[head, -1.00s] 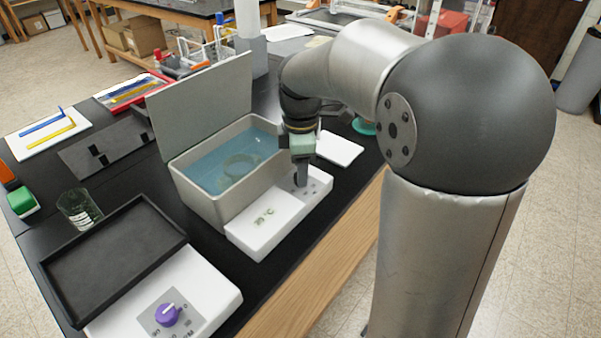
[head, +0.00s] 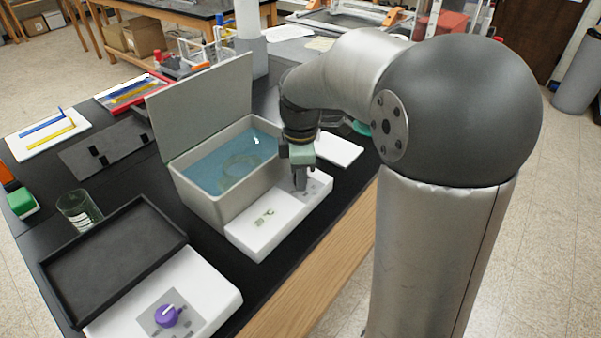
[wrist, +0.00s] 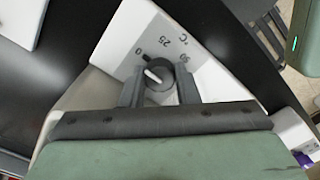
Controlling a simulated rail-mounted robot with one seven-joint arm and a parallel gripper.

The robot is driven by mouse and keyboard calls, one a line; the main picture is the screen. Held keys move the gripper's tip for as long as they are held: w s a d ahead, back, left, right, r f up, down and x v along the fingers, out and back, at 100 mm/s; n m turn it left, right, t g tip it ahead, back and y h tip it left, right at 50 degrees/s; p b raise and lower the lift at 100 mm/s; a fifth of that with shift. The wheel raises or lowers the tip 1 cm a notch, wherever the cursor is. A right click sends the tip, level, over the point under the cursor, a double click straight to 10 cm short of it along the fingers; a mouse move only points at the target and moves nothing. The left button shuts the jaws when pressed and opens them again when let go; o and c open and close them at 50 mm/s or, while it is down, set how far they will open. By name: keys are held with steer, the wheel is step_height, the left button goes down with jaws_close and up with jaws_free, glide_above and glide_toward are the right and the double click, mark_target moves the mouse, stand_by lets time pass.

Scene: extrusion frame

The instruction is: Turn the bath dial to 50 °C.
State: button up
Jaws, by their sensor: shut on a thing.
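The water bath (head: 208,205) has an open lid and blue water, with a white front panel (head: 262,236). Its dial (wrist: 158,73) is a dark round knob with a white pointer line, on a grey plate marked 0, 25 and 50 °C. In the wrist view the pointer line slants to the upper left, nearest the 0 side. My gripper (wrist: 158,85) is shut on the dial, one finger on each side. In the head view my gripper (head: 300,184) reaches down to the panel's right end and hides the dial.
A second white device with a purple dial (head: 166,316) and a black tray (head: 70,262) stand at the front left. A glass beaker (head: 78,208) is behind the tray. A white pad (head: 338,150) lies right of the bath.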

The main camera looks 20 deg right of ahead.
steer(key=m, duration=0.6)
steer(key=shift+r+m, duration=0.1)
steer(key=shift+m, duration=0.3)
steer(key=m+p, duration=0.1)
steer(key=m, duration=1.1)
steer(key=shift+m, duration=0.3)
steer(key=m, duration=0.4)
steer(key=shift+p, duration=0.3)
steer(key=o, duration=1)
